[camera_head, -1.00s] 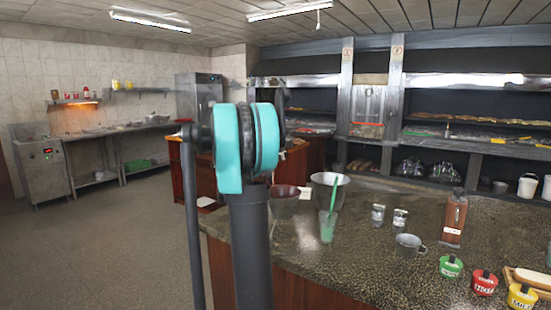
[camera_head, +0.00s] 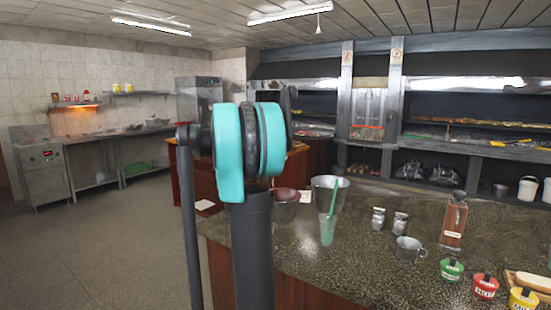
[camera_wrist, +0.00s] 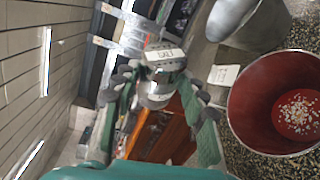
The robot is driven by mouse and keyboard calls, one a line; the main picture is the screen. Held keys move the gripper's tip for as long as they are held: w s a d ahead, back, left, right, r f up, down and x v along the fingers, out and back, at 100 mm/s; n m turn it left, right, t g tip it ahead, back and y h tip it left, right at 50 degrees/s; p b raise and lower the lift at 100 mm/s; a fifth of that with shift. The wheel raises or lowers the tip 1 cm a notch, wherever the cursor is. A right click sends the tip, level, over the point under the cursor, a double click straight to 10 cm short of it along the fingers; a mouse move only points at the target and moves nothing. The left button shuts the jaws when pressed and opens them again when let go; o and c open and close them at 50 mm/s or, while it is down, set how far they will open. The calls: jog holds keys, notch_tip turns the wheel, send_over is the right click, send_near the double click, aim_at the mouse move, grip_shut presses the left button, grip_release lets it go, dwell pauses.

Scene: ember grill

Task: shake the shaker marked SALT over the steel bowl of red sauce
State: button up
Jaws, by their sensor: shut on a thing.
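My gripper (camera_wrist: 158,88) is shut on a small metal shaker (camera_wrist: 165,57) with a white label; the small lettering appears to read SALT. The shaker is tilted in the wrist view. The steel bowl (camera_wrist: 243,83), dark red inside, is to the right of my gripper in that view, with pale grains (camera_wrist: 299,115) on the red at its bottom. The shaker shows beside the bowl there; I cannot tell whether it is above it. In the head view the bowl (camera_head: 285,209) is partly hidden behind my arm, and my gripper cannot be made out.
A steel pot (camera_head: 323,193) stands close to the bowl, behind a clear cup with a green stick (camera_head: 327,230). Two small shakers (camera_head: 378,219), a metal mug (camera_head: 408,248), a brown bottle (camera_head: 453,222) and several coloured tubs (camera_head: 485,286) stand on the counter (camera_head: 350,270) to the right.

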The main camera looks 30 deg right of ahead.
jog(key=n+g+y, duration=0.1)
jog(key=n, duration=0.2)
jog(key=shift+r, duration=0.2)
jog(key=shift+r+n+g+y, duration=0.1)
jog(key=shift+n+g+y, duration=0.2)
jog(key=shift+n+g, duration=0.65)
jog(key=shift+n+t, duration=0.25)
jog(key=shift+n, duration=0.1)
jog(key=shift+n, duration=0.3)
jog(key=n+g, duration=0.2)
jog(key=n+g+y, duration=0.1)
jog(key=n, duration=0.1)
jog(key=shift+r, duration=0.3)
